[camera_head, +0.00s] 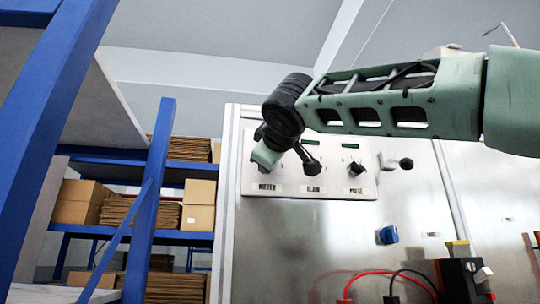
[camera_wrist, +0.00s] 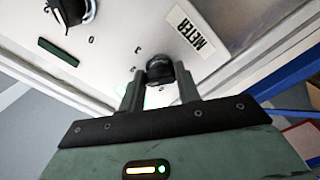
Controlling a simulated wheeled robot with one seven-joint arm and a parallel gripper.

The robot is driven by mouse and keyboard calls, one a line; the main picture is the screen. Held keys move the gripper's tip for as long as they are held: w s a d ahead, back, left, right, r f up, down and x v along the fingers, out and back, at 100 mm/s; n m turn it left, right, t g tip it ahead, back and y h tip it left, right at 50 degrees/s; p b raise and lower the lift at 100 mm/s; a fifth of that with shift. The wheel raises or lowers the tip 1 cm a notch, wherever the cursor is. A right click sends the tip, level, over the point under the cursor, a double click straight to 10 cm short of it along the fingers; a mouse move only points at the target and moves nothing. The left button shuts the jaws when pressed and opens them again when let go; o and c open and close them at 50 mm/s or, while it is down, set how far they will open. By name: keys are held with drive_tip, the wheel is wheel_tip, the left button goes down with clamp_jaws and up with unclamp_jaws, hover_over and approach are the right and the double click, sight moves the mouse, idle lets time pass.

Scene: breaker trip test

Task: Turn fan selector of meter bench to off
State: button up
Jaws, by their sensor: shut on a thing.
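The bench's white control panel (camera_head: 320,192) carries a row of dark knobs with labels below. In the head view that knob is hidden behind my gripper and wrist. A middle knob (camera_head: 309,162) and a right knob (camera_head: 356,168) stand apart from my gripper. Their labels are too small to read surely, and I see no legible fan label.
A dark-tipped lever (camera_head: 405,163) sticks out right of the panel. A blue knob (camera_head: 387,235) sits lower on the metal face. Red and black cables (camera_head: 375,274) run at the bottom. Blue shelving (camera_head: 150,200) with boxes stands close on the left.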

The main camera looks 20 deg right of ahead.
drive_tip(key=shift+a+f+n+p, duration=0.1)
drive_tip(key=shift+n+p, duration=2.95)
drive_tip(key=shift+n, duration=4.85)
drive_tip(key=shift+f, duration=0.1)
drive_tip(key=o, duration=1)
drive_tip(key=shift+s, duration=0.1)
